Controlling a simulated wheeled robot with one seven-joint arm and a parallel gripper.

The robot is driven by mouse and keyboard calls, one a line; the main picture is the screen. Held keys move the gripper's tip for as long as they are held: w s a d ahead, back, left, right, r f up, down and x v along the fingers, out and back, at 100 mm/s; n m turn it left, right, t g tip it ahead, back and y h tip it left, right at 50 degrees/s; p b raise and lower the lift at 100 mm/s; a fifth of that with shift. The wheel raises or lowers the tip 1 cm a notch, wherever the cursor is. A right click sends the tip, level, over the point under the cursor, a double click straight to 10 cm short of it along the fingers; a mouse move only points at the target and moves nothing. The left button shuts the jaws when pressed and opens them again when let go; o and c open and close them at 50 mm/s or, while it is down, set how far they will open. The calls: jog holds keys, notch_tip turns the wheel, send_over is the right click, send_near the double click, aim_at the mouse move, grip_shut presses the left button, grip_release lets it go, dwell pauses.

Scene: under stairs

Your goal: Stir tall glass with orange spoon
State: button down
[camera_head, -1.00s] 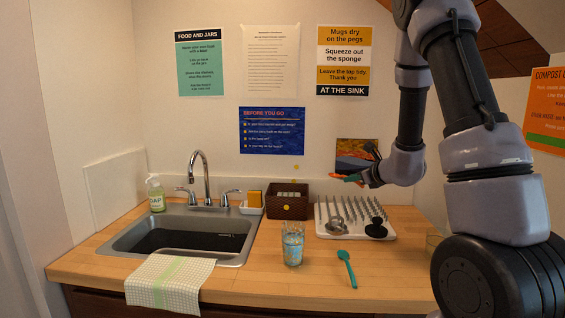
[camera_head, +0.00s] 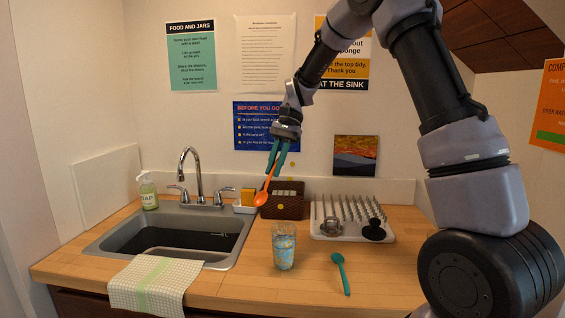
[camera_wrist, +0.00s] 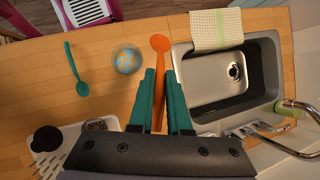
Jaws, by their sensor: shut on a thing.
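My gripper (camera_head: 278,157) is shut on the orange spoon (camera_head: 262,197), which hangs bowl-down and slightly tilted from its teal fingers. The spoon also shows between the fingers in the wrist view (camera_wrist: 160,44). The tall glass (camera_head: 284,246), clear with a blue and yellow pattern, stands upright on the wooden counter. The spoon is above and behind the glass, apart from it. In the wrist view, the glass (camera_wrist: 127,60) is left of the spoon bowl.
A teal spoon (camera_head: 341,274) lies right of the glass. A white drying rack (camera_head: 326,236) and a brown basket (camera_head: 291,208) stand behind. The sink (camera_head: 225,262) with its faucet (camera_head: 197,178) and a checked towel (camera_head: 122,290) are left.

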jog(key=s+r+n+t+h, duration=0.1)
jog(key=s+n+t+h, duration=0.45)
jog(key=n, duration=1.35)
jog(key=d+f+n+g+y, duration=0.2)
jog(key=f+n, duration=0.8)
jog(key=f, duration=0.5)
jog(key=shift+d+f+g+y, duration=0.15)
jog(key=shift+d+g+y, duration=0.2)
jog(key=shift+d+y, duration=0.55)
jog(key=shift+d, duration=0.15)
